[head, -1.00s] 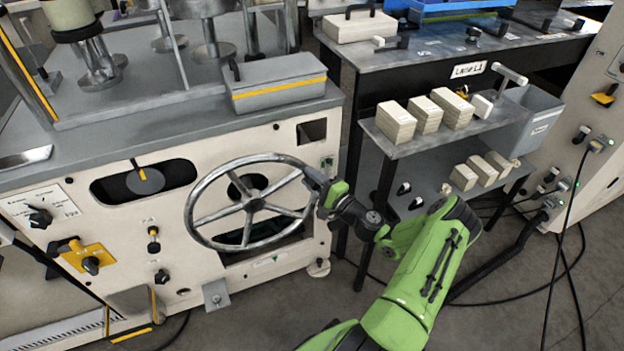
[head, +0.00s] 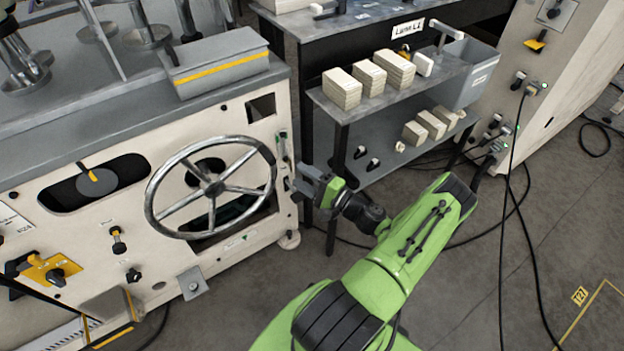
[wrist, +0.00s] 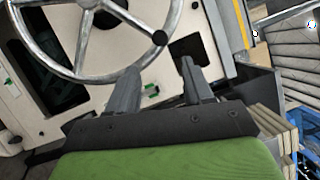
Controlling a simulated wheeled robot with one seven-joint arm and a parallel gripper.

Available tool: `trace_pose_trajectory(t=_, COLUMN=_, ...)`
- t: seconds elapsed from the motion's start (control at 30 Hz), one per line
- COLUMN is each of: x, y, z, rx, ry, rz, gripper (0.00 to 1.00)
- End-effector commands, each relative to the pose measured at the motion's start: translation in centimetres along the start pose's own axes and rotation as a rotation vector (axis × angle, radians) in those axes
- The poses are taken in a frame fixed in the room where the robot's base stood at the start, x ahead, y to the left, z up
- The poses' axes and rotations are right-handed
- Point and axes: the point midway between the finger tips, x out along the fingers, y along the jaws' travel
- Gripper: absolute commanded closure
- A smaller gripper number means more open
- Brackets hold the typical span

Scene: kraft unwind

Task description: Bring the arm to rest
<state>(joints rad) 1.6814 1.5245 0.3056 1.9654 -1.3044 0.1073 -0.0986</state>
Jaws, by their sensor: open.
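My gripper (head: 301,184) is open and empty in the head view, just right of the large metal handwheel (head: 211,187) and apart from it. My green arm reaches up from the bottom of the picture, bent at the elbow. In the wrist view the two grey fingers of my gripper (wrist: 157,85) stand apart with nothing between them. The handwheel (wrist: 97,76) shows beyond them at the upper left, with a dark knob on its rim.
A beige machine (head: 75,240) carries the wheel and a grey box (head: 219,88) on top. A dark shelf (head: 325,105) with stacked cards stands behind my gripper. A control cabinet (head: 570,70) with hanging cables is at right. Grey floor (head: 480,290) is open at lower right.

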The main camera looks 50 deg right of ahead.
Motion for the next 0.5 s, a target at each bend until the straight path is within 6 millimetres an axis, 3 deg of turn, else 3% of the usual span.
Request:
trace_pose_trajectory(t=0.1, x=-2.2, y=-0.1, z=0.0, rx=0.000, ry=0.003, rz=-0.001, gripper=0.49)
trace_pose_trajectory(t=0.2, x=-3.1, y=0.0, z=0.0, rx=0.001, ry=0.001, rz=0.000, gripper=0.49)
trace_pose_trajectory(t=0.5, x=-3.3, y=0.1, z=0.0, rx=0.000, ry=-0.001, rz=0.000, gripper=0.49)
